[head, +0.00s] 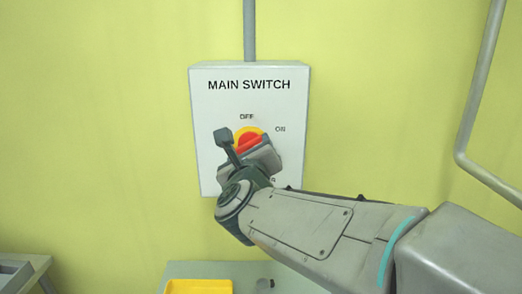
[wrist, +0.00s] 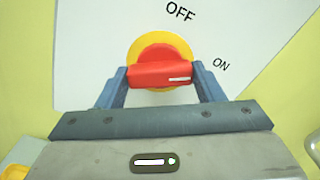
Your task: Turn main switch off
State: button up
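The main switch box (head: 205,130) is a white panel on the wall with "MAIN SWITCH" printed at the top. Its red knob (head: 247,141) sits on a yellow round plate, with OFF above and ON to the upper right. In the wrist view the red knob (wrist: 150,75) lies crosswise, and its white mark is at the right end, on the ON side. My gripper (wrist: 160,82) has one blue finger at each end of the knob, seemingly touching it. In the head view my gripper (head: 250,155) hides the lower part of the knob and panel.
A grey conduit (head: 249,30) runs up from the box. A bent grey pipe (head: 468,120) is on the wall at right. A yellow tray (head: 198,287) is on a pale surface below, and a grey bench (head: 25,272) stands at lower left.

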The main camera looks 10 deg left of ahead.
jog(key=shift+n, duration=0.3)
jog(key=n, duration=1.1)
jog(key=shift+n, duration=0.3)
dwell(0.5)
jog(key=o, duration=1)
jog(key=shift+c, duration=0.2)
